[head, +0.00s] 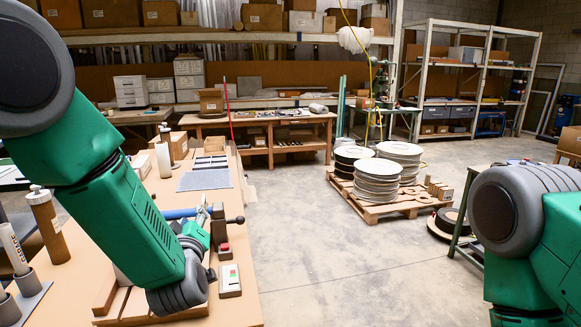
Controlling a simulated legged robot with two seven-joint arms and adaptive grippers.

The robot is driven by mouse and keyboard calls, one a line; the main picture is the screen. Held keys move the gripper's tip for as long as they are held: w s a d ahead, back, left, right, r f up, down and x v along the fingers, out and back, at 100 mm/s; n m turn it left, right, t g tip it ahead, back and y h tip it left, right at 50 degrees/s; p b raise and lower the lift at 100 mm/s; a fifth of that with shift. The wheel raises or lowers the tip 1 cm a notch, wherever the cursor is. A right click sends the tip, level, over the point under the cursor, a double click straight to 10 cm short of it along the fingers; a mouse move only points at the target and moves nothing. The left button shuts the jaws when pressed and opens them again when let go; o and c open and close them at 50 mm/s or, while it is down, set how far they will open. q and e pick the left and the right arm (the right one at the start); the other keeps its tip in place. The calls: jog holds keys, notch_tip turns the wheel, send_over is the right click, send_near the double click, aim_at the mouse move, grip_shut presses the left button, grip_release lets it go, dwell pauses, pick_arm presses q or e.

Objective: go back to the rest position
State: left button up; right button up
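My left arm comes in from the upper left and bends low over the wooden workbench (105,260). Beyond the bend, its small far end with my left gripper (214,218) shows near the bench's right edge, among grey and dark parts. The fingers are too small and overlapped to tell open from shut. I see nothing clearly held. My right arm shows only as a dark joint and green link at the lower right. My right gripper is out of view.
A pallet (378,207) with stacked round discs (377,180) is on the floor. The concrete floor between bench and pallet is clear.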

pick_arm(q)
jog(key=s+a+f+m+g+h+b, duration=0.1)
jog(key=s+f+m+g+b, duration=0.3)
jog(key=f, duration=0.6)
jog(key=s+a+f+g+h+p, duration=0.1)
jog(key=s+f, duration=0.5)
jog(key=f, duration=0.3)
jog(key=s+a+f+m+g+h+b, duration=0.1)
jog(key=s+f+m+g+b, duration=0.3)
jog(key=f, duration=0.6)
jog(key=s+a+f+m+g, duration=0.1)
jog(key=s+f, duration=0.3)
jog(key=s, duration=0.5)
jog(key=s+a+f+m+g+b, duration=0.1)
jog(key=s+f+g, duration=0.3)
jog(key=s, duration=0.6)
jog(key=s+a+f+g+h+b, duration=0.1)
jog(key=s+a+f+g, duration=0.1)
jog(key=s+f, duration=0.3)
jog(key=s, duration=0.4)
jog(key=shift+s+f+m+g, duration=0.25)
jog(key=shift+s+m+g, duration=0.05)
jog(key=shift+m, duration=0.1)
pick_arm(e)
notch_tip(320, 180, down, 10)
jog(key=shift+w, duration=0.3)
pick_arm(q)
jog(key=shift+w, duration=0.15)
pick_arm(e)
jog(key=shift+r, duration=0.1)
